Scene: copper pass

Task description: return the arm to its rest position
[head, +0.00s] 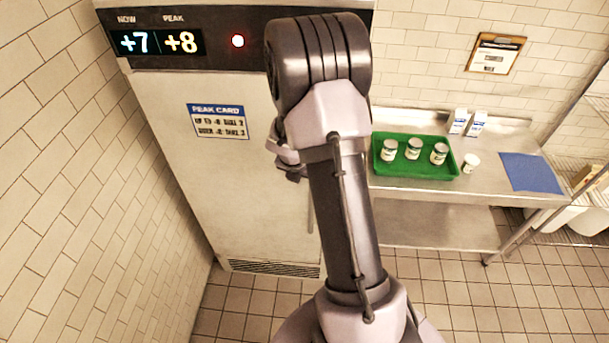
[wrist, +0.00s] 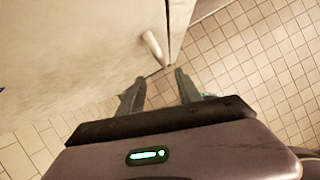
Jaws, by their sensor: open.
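My arm stands upright in the middle of the head view, in front of the fridge (head: 215,170). In the wrist view my gripper (wrist: 160,82) points down past the fridge door toward the tiled floor, its two fingers apart with nothing between them. The fridge's door handle (wrist: 154,48) shows just beyond the fingertips, apart from them as far as I can tell. In the head view the gripper is mostly hidden behind my arm.
A steel table (head: 520,192) at the right bears a green tray (head: 415,171) with three jars, a white cup (head: 470,162), two cartons (head: 467,123) and a blue mat (head: 531,173). A wire shelf stands far right. The fridge display (head: 160,42) reads +7 and +8, beside a red light.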

